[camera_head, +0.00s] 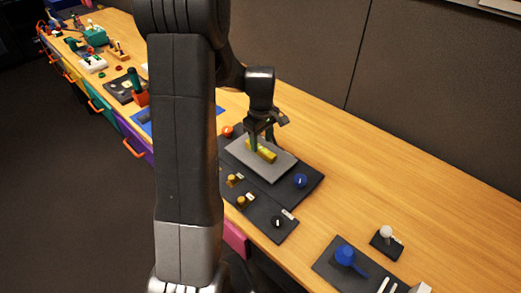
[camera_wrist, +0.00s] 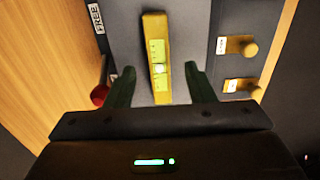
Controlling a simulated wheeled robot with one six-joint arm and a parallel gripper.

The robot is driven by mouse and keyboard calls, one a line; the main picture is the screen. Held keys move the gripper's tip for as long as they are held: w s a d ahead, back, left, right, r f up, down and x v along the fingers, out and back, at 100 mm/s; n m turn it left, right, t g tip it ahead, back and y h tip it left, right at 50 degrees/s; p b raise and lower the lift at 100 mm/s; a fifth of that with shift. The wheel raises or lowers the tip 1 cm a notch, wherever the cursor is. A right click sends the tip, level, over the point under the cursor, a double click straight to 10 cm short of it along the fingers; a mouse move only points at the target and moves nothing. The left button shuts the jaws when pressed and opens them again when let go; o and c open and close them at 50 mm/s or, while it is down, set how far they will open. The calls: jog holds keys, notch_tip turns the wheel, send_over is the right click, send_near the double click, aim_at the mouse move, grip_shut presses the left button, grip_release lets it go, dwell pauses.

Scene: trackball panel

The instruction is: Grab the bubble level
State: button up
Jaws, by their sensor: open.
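The bubble level is a yellow bar with pale green vial windows. It lies on a grey plate (camera_head: 246,160) of the black trackball panel (camera_head: 311,184). In the wrist view the bubble level (camera_wrist: 157,60) points away from me, its near end between the finger lines. In the head view the bubble level (camera_head: 262,151) is partly covered by my gripper (camera_head: 260,140), which is above it. In the wrist view my gripper (camera_wrist: 158,82) is open, one finger on each side of the level with gaps between. Whether the fingertips reach down to its height I cannot tell.
In the wrist view, a red ball knob (camera_wrist: 99,94) is close to the left finger; yellow knobs (camera_wrist: 249,48) are on the right. A blue ball (camera_head: 300,181) sits on the panel. Another panel with a blue handle (camera_head: 345,254) is at front right. Bare wood (camera_head: 440,190) lies to the right.

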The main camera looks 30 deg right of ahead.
aim_at(261, 148)
jog(key=shift+f, duration=1.5)
grip_shut()
